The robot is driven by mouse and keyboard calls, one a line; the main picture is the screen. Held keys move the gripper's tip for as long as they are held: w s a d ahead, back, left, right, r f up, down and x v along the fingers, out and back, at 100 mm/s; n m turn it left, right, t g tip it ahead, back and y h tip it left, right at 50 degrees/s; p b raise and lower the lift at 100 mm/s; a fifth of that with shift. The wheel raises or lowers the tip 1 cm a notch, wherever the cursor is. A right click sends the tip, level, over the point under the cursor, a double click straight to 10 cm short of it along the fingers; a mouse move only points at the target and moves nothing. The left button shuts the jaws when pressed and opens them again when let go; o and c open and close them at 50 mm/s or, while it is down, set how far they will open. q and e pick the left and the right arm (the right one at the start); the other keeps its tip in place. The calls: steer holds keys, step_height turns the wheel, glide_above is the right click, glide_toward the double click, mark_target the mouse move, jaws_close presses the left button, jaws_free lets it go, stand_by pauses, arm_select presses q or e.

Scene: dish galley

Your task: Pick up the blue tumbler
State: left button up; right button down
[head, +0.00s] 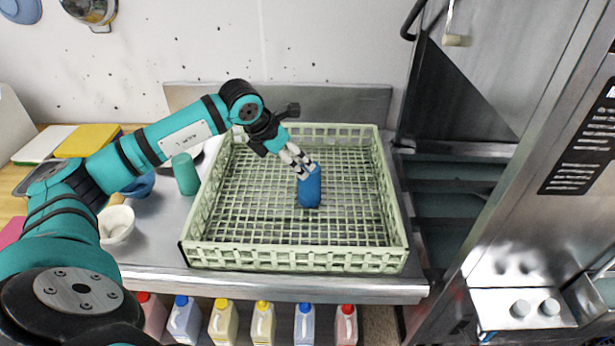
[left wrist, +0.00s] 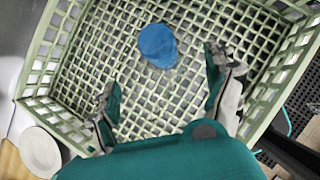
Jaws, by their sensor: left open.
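The blue tumbler (head: 310,190) stands inside the pale green dish rack (head: 295,262), right of its middle. In the left wrist view the blue tumbler (left wrist: 158,46) shows beyond the fingers, between their lines and apart from both. My left gripper (head: 303,168) reaches down into the rack at the tumbler's upper end, and its fingertips overlap the rim in the head view. In the left wrist view the left gripper (left wrist: 160,78) is open, with nothing between its fingers. Whether a finger touches the tumbler cannot be told. My right gripper is not in view.
A green tumbler (head: 186,174) and a white bowl (head: 117,224) stand left of the rack. Yellow and white boards (head: 88,140) lie at the back left. Several coloured jugs (head: 223,322) stand below the counter. A steel machine (head: 545,200) is at the right. The rest of the rack is empty.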

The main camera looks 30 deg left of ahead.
mark_target(310, 176)
arm_select(q)
steer(key=p+x, duration=0.1)
steer(key=x, duration=0.2)
steer(key=p+x, duration=0.1)
steer(key=x, duration=0.3)
steer(key=shift+w+d+r, duration=0.15)
steer(key=shift+w, duration=0.25)
steer(key=p+x, duration=0.2)
steer(key=x, duration=0.2)
steer(key=shift+w+f, duration=0.2)
steer(key=shift+f, duration=0.05)
steer(key=shift+s, duration=0.1)
steer(key=shift+c, duration=0.2)
steer(key=c, duration=1.1)
steer(key=shift+r, duration=0.1)
steer(key=shift+c, duration=0.7)
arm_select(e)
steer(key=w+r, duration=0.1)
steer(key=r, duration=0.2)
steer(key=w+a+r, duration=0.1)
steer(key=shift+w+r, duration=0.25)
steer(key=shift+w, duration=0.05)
